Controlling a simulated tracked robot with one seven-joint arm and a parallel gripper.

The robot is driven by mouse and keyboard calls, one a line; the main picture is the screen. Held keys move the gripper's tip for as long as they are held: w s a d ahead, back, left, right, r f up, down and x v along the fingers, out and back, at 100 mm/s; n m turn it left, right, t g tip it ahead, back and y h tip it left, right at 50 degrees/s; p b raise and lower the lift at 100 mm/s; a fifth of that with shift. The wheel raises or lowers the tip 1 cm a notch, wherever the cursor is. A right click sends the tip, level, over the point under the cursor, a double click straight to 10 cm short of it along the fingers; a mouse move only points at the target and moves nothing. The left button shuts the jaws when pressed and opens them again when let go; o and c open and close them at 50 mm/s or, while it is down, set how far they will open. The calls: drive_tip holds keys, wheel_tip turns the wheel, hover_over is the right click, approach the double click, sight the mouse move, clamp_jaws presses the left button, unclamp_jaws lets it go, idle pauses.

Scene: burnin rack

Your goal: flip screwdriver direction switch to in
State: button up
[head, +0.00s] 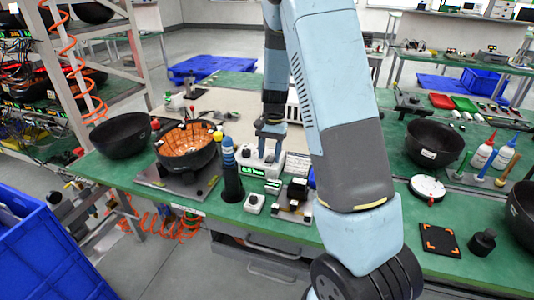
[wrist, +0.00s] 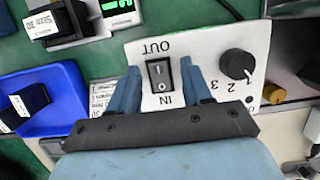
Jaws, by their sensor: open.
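The direction switch (wrist: 160,75) is a black rocker on a white panel (wrist: 207,50), seen upside down in the wrist view. "OUT" is printed above it and "IN" below it. I cannot tell which side is pressed in. My gripper (wrist: 161,72) is open, its two blue fingers on either side of the rocker with nothing between them but the switch; contact is not clear. In the head view my gripper (head: 269,143) points down over the white control box (head: 255,164). A blue-topped tool, probably the screwdriver (head: 228,152), stands in a black holder (head: 232,184) beside the box.
A black knob (wrist: 237,64) marked 1, 2, 3 is right of the switch. A blue bin (wrist: 62,95) is at the left. A black bowl with an orange inside (head: 188,146) stands left of the holder. Another black bowl (head: 433,143) is at the right.

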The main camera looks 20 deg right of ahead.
drive_tip(key=shift+r, duration=0.1)
drive_tip(key=v, duration=1.3)
drive_tip(key=shift+r, duration=0.2)
drive_tip(key=shift+w, duration=0.1)
drive_tip(key=s+a+r+n+t, duration=0.1)
drive_tip(key=s+r+n+t, duration=0.3)
drive_tip(key=s+r, duration=0.95)
drive_tip(key=s+a+n+t+h, duration=0.1)
drive_tip(key=s+n+t, duration=0.2)
drive_tip(key=s, duration=1.4)
drive_tip(key=shift+s+a+t+h, duration=0.25)
drive_tip(key=shift+t+h, duration=0.15)
drive_tip(key=shift+t, duration=0.1)
